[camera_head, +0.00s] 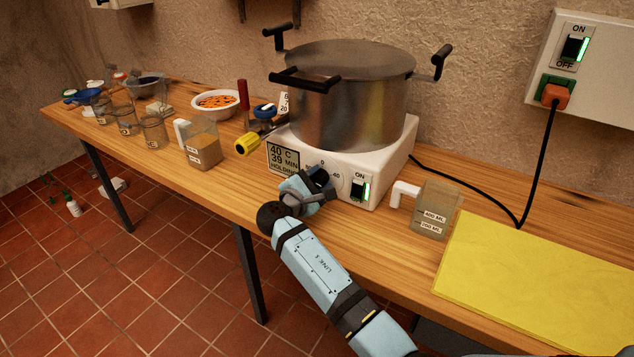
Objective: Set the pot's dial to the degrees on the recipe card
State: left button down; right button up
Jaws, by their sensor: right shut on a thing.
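The steel pot (345,105) stands on a white heating base (390,165) on the wooden table. The base's front has a display reading "40 C 39 MIN HOLDING" (284,157), a dial scale with 0 and 40 visible, and an ON switch (360,188) with a green light. My right gripper (316,180) is at the dial and shut on it; the fingers hide most of the dial, so its pointer cannot be read. My left gripper is not in view.
Measuring jugs stand left (201,145) and right (437,210) of the base. A bowl of orange pieces (217,104) and several glass jars (152,132) stand farther left. A yellow mat (540,285) covers the right. A black cable (537,180) runs to the wall socket.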

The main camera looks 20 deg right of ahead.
dwell(0.3)
jog(key=o, duration=0.9)
jog(key=shift+d, duration=0.1)
